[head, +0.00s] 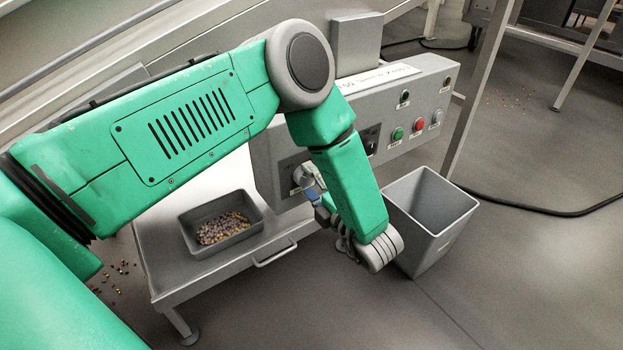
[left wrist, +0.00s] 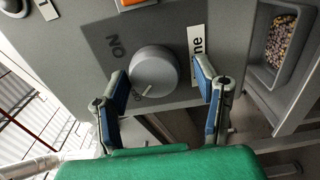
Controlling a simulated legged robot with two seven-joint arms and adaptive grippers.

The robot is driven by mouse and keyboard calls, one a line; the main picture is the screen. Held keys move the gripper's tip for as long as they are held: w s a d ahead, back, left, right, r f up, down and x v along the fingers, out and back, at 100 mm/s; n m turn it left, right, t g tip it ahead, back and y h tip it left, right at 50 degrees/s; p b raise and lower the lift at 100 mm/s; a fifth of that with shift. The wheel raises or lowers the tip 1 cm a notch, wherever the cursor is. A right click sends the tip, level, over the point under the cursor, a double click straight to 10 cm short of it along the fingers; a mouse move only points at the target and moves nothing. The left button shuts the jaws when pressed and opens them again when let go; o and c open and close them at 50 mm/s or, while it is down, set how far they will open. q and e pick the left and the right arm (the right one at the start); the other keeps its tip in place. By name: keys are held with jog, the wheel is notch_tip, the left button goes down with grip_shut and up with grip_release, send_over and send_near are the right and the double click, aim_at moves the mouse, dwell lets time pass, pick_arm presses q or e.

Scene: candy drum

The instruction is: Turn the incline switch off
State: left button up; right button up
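The incline switch is a round grey knob (left wrist: 153,70) on a dark plate in the left wrist view. "ON" is printed beside it, a second marking is partly hidden by a finger, and a label ending in "ine" (left wrist: 197,55) is close by. The knob's white mark points toward the partly hidden marking. My left gripper (left wrist: 160,74) is open, with one blue-padded finger on each side of the knob and a gap visible to the label-side finger. In the head view my left gripper (head: 315,192) is at the control panel (head: 270,165), partly behind my green arm. My right gripper is not in view.
A grey tray of candies (head: 188,231) sits on a low platform left of the panel. A grey bin (head: 420,237) stands on the floor to the right. Green and red buttons (head: 418,124) and another dark knob (head: 371,138) are on the panel. Loose candies lie on the floor.

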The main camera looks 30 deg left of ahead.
pick_arm(q)
jog(key=shift+w+r, duration=0.1)
jog(key=shift+r, duration=0.05)
jog(key=v, duration=1.2)
jog(key=shift+a+f, duration=0.1)
jog(key=shift+f, duration=0.1)
